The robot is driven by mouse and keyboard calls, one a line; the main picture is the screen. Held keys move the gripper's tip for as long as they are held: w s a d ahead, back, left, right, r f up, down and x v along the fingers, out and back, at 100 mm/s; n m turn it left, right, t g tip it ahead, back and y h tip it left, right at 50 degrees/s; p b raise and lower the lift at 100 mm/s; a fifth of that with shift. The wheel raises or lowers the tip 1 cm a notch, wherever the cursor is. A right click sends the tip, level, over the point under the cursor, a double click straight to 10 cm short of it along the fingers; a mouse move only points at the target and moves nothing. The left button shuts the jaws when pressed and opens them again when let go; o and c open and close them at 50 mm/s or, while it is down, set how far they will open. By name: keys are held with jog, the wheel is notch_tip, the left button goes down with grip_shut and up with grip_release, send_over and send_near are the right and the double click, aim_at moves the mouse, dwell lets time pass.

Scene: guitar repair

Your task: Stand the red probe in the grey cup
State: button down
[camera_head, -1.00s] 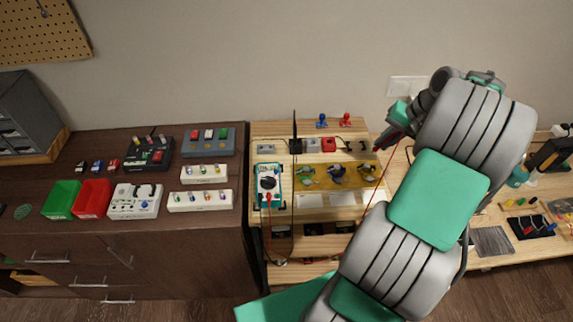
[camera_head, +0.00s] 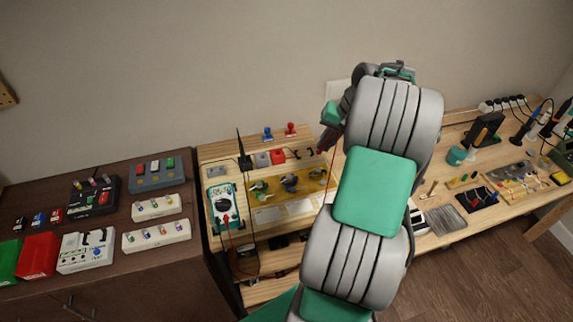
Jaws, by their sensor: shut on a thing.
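My gripper (camera_head: 328,139) is at the upper right of the wooden rack, seen small and partly hidden by my arm. It is shut on the red probe (camera_head: 322,149), which shows only as a small dark red piece, tilted, below the fingers. A thin red lead hangs from it. The grey cup (camera_head: 262,159) looks like a small grey block on the rack's upper shelf, left of my gripper and apart from it. Its opening is too small to make out. A red cup (camera_head: 278,157) stands just right of it, a black one (camera_head: 245,162) just left.
A black probe (camera_head: 240,146) stands upright at the black cup. The green-edged multimeter (camera_head: 224,204) lies at the rack's left. A yellow tray (camera_head: 302,182) with tools is in front of the cups. Blue and red stands (camera_head: 291,130) are behind. My arm covers the rack's right side.

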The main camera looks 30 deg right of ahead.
jog(key=shift+w+a+f+g+h+b, duration=0.2)
jog(key=shift+w+a+f+g+h, duration=0.4)
jog(key=shift+w+a, duration=1.85)
jog(key=shift+w+a+f+g+h+b, duration=0.35)
jog(key=shift+w+a+f, duration=0.35)
jog(key=shift+w+a, duration=1.7)
jog(key=shift+w+a+f+g+h+b, duration=0.1)
jog(key=shift+w+a+f+g+h, duration=0.5)
jog(key=shift+w+a, duration=1.85)
jog(key=shift+w+d+f+b, duration=0.15)
jog(key=shift+f+b, duration=0.25)
jog(key=shift+f, duration=0.45)
jog(key=shift+w+d+f+b, duration=0.15)
jog(key=shift+f+b, duration=0.25)
jog(key=shift+f, duration=0.45)
jog(key=c, duration=1.4)
grip_release()
jog(key=shift+o, duration=0.5)
jog(key=o, duration=0.3)
